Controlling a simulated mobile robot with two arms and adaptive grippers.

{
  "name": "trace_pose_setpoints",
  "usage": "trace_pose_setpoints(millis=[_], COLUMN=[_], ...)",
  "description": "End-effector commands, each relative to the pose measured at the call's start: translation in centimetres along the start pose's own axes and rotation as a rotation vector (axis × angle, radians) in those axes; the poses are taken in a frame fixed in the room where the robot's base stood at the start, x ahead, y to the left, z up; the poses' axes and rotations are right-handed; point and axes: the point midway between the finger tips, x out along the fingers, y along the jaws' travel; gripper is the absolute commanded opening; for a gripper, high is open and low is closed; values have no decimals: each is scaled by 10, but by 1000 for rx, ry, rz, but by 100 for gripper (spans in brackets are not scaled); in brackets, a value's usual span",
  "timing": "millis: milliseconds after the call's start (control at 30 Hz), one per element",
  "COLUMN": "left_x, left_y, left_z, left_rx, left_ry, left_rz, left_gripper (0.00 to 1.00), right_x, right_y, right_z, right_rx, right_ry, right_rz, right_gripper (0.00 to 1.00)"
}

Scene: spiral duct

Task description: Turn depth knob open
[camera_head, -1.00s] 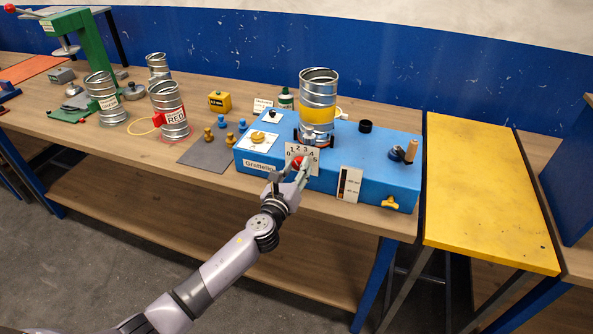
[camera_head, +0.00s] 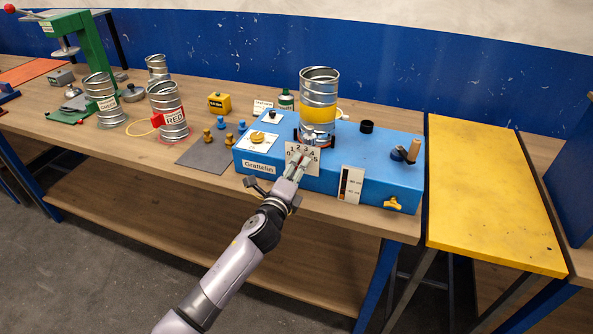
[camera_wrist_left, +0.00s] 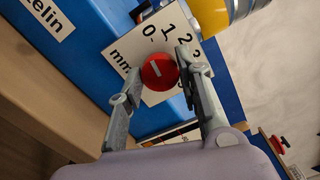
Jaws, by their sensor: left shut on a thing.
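The depth knob (camera_wrist_left: 159,71) is red and round with a white pointer line. It sits on a white dial plate (camera_wrist_left: 133,52) marked with numbers and "mm". In the head view this dial plate (camera_head: 293,150) is on the front of the blue Grattelin machine (camera_head: 330,178). My left gripper (camera_wrist_left: 158,72) is shut on the knob, one finger on each side. In the head view the left gripper (camera_head: 302,161) reaches the dial from the front and hides most of the knob. My right gripper is not in view.
A metal duct with a yellow band (camera_head: 318,95) stands upright on the machine behind the dial. A yellow table (camera_head: 490,190) stands further right.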

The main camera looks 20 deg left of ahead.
Motion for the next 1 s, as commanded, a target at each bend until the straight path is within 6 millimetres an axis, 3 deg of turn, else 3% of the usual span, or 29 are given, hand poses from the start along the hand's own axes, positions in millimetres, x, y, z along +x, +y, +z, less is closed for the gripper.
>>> trace_pose_setpoints(millis=[1000], left_x=[0], left_y=[1], left_z=[-1], left_rx=[-967], left_ry=[-1], left_rz=[2], left_gripper=[5], right_x=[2], right_y=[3], right_z=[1], right_rx=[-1], right_ry=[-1], right_rz=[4], right_gripper=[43])
